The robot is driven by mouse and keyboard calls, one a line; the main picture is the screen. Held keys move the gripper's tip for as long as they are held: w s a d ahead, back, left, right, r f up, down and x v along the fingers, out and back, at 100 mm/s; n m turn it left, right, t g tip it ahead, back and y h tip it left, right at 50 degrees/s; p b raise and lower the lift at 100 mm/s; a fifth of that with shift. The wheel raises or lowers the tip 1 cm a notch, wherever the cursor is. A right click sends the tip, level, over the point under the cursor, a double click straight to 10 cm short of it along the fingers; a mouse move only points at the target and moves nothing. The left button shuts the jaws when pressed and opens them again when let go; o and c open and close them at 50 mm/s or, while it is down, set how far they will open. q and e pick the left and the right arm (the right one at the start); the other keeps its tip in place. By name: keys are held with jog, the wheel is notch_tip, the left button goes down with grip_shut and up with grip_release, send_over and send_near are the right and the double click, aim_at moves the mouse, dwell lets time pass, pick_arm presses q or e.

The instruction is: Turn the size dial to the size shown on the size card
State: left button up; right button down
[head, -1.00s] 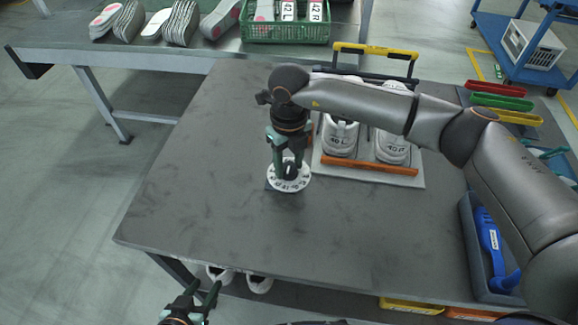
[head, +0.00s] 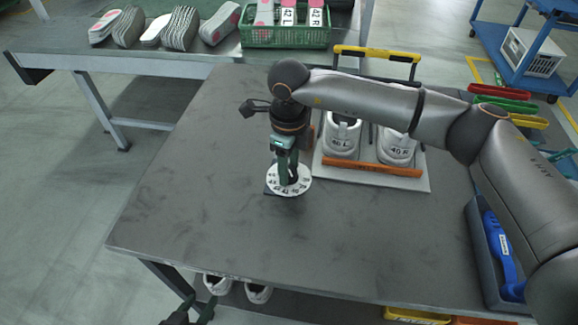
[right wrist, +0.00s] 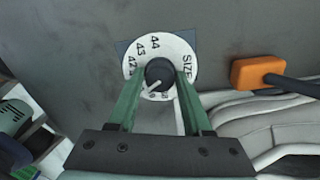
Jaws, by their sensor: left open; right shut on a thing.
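The size dial (head: 303,184) is a white numbered disc lying on the grey table. In the right wrist view its disc (right wrist: 184,48) shows 42, 43, 44 and the word SIZE. My right gripper (head: 288,178) points down with its fingers on both sides of the black knob (right wrist: 159,72), shut on it. A pale pointer mark on the knob points to the lower left, near the finger; the number there is hidden. My left gripper (head: 190,316) is open at the bottom edge, mostly cut off. I cannot make out a size card.
A grey tray (head: 486,270) holds a blue tool. Insoles and a green crate (head: 285,38) are behind. The table's left side is clear.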

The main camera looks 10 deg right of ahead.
dwell(0.3)
jog(key=shift+c, duration=1.7)
grip_release()
notch_tip(320, 180, up, 13)
jog(key=p, duration=0.1)
jog(key=shift+f, duration=0.2)
